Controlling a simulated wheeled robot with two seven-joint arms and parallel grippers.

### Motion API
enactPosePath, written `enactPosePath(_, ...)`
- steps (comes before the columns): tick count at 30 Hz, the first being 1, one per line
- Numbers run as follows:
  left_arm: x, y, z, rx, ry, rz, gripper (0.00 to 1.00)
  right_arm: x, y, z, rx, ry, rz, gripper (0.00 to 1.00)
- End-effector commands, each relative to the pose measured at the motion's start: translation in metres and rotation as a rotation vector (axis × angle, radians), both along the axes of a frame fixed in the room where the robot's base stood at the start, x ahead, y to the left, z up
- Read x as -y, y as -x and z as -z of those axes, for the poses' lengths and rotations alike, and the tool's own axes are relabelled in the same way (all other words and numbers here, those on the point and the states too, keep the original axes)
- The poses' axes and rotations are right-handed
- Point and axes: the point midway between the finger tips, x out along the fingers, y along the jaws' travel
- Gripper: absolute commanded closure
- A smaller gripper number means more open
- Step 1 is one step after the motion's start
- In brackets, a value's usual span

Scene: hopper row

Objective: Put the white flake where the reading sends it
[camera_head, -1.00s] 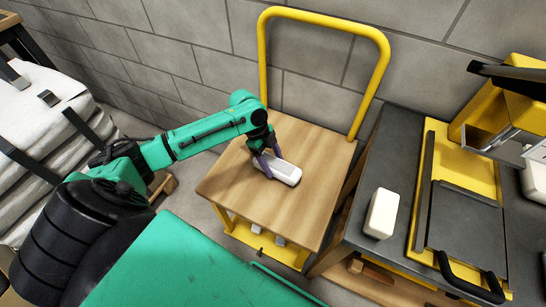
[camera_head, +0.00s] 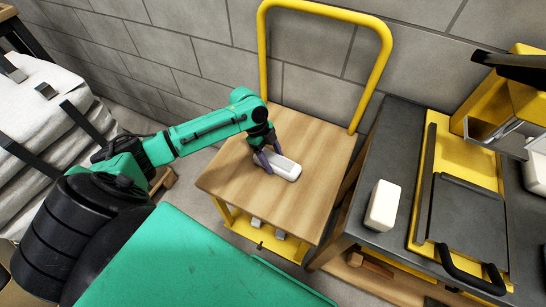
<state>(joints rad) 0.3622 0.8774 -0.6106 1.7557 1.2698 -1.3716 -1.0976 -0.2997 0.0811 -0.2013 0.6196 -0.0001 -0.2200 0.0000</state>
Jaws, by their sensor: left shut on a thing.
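The white flake (camera_head: 285,169) is a small pale block with rounded ends, low over or on the wooden top of a yellow-framed cart (camera_head: 316,205). I cannot tell whether it touches the wood. My left gripper (camera_head: 268,159) is shut on its left end, with purple fingers on both sides of it. A second white block (camera_head: 382,206) stands on the dark bench to the right. No reading can be made out. My right gripper is not in view.
The dark bench (camera_head: 405,140) carries a yellow machine with a grey plate (camera_head: 466,225) and a black handle (camera_head: 474,272). The cart's yellow rail (camera_head: 262,62) rises at the back. Stacked pale sacks (camera_head: 45,135) stand at the left. Bare wood surrounds the flake.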

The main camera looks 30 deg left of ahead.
Motion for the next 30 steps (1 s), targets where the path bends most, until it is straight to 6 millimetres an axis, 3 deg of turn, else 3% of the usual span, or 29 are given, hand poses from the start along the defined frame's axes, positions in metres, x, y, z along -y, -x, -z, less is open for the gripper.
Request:
enactPosePath(2, 0.0, 0.0, 0.0, 0.0, 0.0, 0.0, 0.88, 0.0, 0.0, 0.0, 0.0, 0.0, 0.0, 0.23)
enactPosePath(3, 0.0, 0.0, 0.0, 0.0, 0.0, 0.0, 0.2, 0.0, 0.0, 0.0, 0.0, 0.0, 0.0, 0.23)
enactPosePath(5, 0.0, 0.0, 0.0, 0.0, 0.0, 0.0, 0.0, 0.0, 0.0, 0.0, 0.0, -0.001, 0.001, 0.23)
enactPosePath(12, -0.001, 0.0, -0.001, -0.001, 0.0, -0.001, 0.0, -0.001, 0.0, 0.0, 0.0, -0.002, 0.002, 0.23)
enactPosePath(16, -0.006, -0.001, -0.013, 0.001, -0.002, -0.002, 0.0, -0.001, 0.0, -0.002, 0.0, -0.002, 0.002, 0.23)
enactPosePath(27, -0.046, -0.002, -0.109, 0.003, -0.003, -0.001, 0.0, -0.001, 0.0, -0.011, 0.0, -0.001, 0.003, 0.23)
enactPosePath(30, -0.053, -0.002, -0.125, 0.002, -0.001, -0.001, 0.0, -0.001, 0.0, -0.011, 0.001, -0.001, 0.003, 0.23)
